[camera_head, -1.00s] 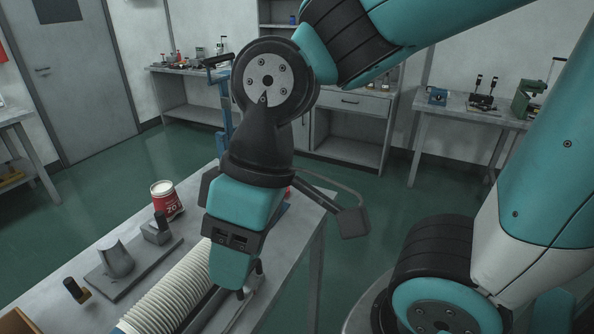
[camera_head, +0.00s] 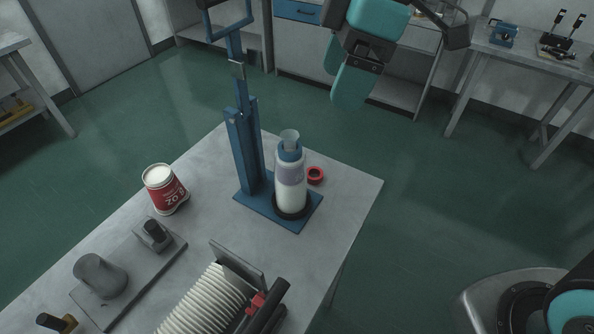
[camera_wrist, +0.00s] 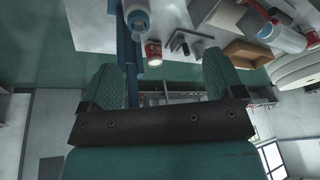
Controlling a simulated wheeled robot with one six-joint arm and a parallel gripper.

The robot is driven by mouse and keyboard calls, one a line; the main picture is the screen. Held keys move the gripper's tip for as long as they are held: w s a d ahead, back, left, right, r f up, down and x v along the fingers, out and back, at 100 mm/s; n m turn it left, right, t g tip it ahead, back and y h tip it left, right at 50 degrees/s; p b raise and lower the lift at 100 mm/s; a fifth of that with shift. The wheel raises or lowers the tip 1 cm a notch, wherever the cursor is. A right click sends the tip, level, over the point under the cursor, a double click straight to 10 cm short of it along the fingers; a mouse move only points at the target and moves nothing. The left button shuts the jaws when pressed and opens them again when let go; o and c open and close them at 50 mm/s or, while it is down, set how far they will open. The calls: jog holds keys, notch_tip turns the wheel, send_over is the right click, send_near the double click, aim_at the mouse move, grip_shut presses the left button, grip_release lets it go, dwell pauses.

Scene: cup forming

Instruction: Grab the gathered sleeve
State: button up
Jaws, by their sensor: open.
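A long row of white ribbed rings, which looks like the gathered sleeve of nested cups (camera_head: 208,301), lies in a grey holder at the bottom of the head view. A grey end plate (camera_head: 238,262) stands at its far end, and its near part is cut off by the frame. My gripper (camera_head: 350,84) is high at the top of the head view, well away from the sleeve and beyond the table. In the wrist view my gripper (camera_wrist: 162,82) has its two teal fingers wide apart with nothing between them.
A blue press stand (camera_head: 244,150) holds a white bottle (camera_head: 291,182) beside a red ring (camera_head: 315,175). A red and white cup (camera_head: 165,189) stands left, near a grey block fixture (camera_head: 150,262). A dark bar with a red clamp (camera_head: 258,303) lies right of the sleeve.

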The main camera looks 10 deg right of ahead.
aim_at(290, 138)
jog(key=w+a+n, duration=0.3)
jog(key=w+n, duration=0.2)
jog(key=w, duration=0.1)
jog(key=shift+h, duration=0.3)
jog(key=p+x, duration=0.1)
jog(key=x, duration=0.2)
jog(key=p+x, duration=0.1)
jog(key=x, duration=0.3)
jog(key=p+x, duration=0.1)
jog(key=x, duration=0.2)
jog(key=shift+s+f, duration=0.15)
jog(key=shift+s, duration=0.15)
jog(key=shift+s+a+f+p, duration=0.1)
jog(key=shift+s+f+p, duration=0.05)
jog(key=shift+f+p, duration=0.25)
jog(key=shift+s+a+f+p, duration=0.15)
jog(key=shift+f+p, duration=0.1)
jog(key=shift+f, duration=0.2)
jog(key=p+x, duration=0.1)
jog(key=x, duration=0.3)
jog(key=shift+s+f+p, duration=0.1)
jog(key=shift+s+p, duration=0.1)
jog(key=shift+p, duration=0.15)
jog(key=c, duration=1.2)
jog(key=shift+c, duration=0.2)
